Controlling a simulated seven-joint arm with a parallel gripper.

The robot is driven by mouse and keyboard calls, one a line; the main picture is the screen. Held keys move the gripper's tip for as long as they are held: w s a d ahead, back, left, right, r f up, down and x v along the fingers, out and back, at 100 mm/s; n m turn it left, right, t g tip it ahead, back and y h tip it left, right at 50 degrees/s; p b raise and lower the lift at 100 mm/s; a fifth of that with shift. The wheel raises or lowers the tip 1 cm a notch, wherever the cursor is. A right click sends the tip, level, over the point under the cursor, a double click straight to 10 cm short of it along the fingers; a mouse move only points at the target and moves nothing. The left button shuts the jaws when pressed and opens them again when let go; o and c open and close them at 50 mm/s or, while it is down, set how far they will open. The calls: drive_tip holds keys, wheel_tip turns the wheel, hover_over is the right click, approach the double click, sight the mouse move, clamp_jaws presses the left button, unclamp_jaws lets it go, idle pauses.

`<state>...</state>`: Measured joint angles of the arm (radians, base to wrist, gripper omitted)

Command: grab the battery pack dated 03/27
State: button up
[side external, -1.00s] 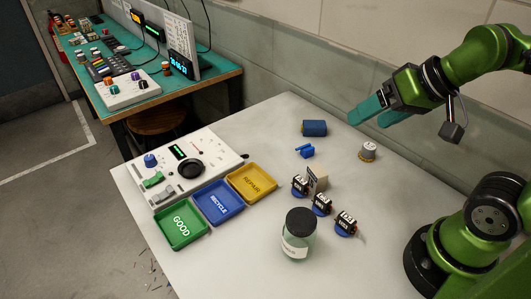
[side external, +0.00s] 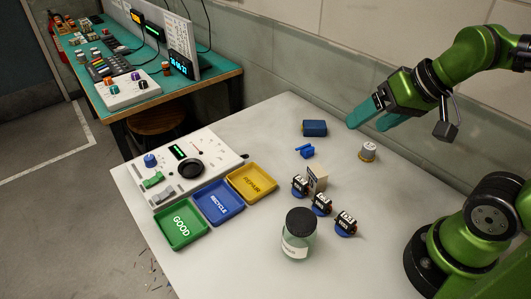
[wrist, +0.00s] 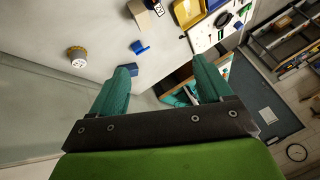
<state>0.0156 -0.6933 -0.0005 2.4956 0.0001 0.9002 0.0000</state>
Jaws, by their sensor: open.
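A blue battery pack with a yellowish end (side external: 315,128) lies on the white table near its back edge; no date can be read on it. In the wrist view a bit of blue (wrist: 132,68) shows beside the left finger and may be this pack, mostly hidden. My gripper (side external: 366,122) has teal fingers, open and empty, above the table to the right of the pack and apart from it. Its spread fingers also show in the wrist view (wrist: 162,65).
A small blue part (side external: 305,151) and a grey-white round knob-like piece (side external: 368,151) stand nearby. Several servos (side external: 322,204), a cardboard piece (side external: 317,178), a jar (side external: 299,236) and green, blue and yellow trays (side external: 252,199) lie further forward. A wall (side external: 420,150) runs behind the table.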

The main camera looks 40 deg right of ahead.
drive_tip(key=w+d+f+n+g+h, duration=0.15)
drive_tip(key=w+d+g, duration=0.35)
drive_tip(key=w, duration=0.8)
drive_tip(key=n+g, duration=0.2)
drive_tip(key=n, duration=1.1)
hover_over(315, 123)
drive_tip(key=shift+h, duration=0.25)
wheel_tip(315, 123, down, 16)
drive_tip(key=shift+f, duration=0.1)
drive_tip(key=shift+a+f, duration=0.1)
drive_tip(key=shift+f, duration=2.55)
drive_tip(key=shift+c, duration=0.2)
drive_tip(key=c, duration=1.1)
drive_tip(key=shift+o, duration=0.2)
